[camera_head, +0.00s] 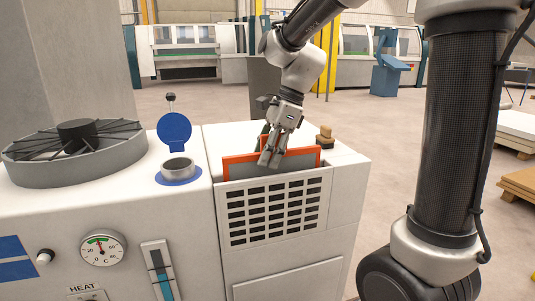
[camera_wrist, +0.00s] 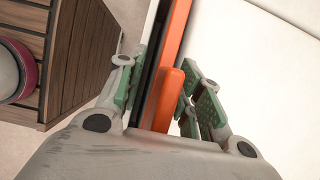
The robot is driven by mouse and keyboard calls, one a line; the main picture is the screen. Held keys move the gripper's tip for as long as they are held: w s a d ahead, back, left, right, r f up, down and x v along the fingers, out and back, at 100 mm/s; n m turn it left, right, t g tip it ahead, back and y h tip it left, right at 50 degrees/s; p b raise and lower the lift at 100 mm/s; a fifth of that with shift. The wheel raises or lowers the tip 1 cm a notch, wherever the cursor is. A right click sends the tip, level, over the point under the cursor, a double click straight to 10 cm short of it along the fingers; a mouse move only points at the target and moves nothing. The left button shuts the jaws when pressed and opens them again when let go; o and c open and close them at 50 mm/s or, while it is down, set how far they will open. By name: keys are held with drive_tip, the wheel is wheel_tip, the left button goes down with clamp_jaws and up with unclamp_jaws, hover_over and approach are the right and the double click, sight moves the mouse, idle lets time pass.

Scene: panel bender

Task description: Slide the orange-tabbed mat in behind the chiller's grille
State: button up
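The mat has an orange frame (camera_head: 240,161) and a grey face. In the head view it stands upright at the chiller's top opening, its upper strip showing above the grille (camera_head: 278,210) and its lower part hidden. My gripper (camera_head: 270,158) reaches down from above at the middle of the mat's top edge. In the wrist view the orange tab (camera_wrist: 171,92) and frame run between the green-padded fingers of my gripper (camera_wrist: 163,95). The fingers appear closed on the tab, one on each side. How deep the mat sits is hidden.
The white chiller top (camera_head: 347,159) carries a small wooden-handled item (camera_head: 325,136) right of the mat. A blue round lid (camera_head: 174,131) stands open over a filler neck (camera_head: 178,168), left of the opening. A fan housing (camera_head: 75,155) lies further left. Pallets (camera_head: 520,184) stand at right.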

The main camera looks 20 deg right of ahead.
drive_tip(key=v, duration=1.2)
drive_tip(key=shift+d, duration=0.1)
drive_tip(key=s+d+f+n+t+h, duration=0.2)
drive_tip(key=s+d+f+n, duration=0.2)
drive_tip(key=s+n, duration=0.5)
drive_tip(key=s+d+f+n+t+h, duration=0.2)
drive_tip(key=s+d+f+n, duration=0.3)
drive_tip(key=s+d+n, duration=0.3)
drive_tip(key=shift+s+n, duration=0.5)
drive_tip(key=shift+s, duration=0.45)
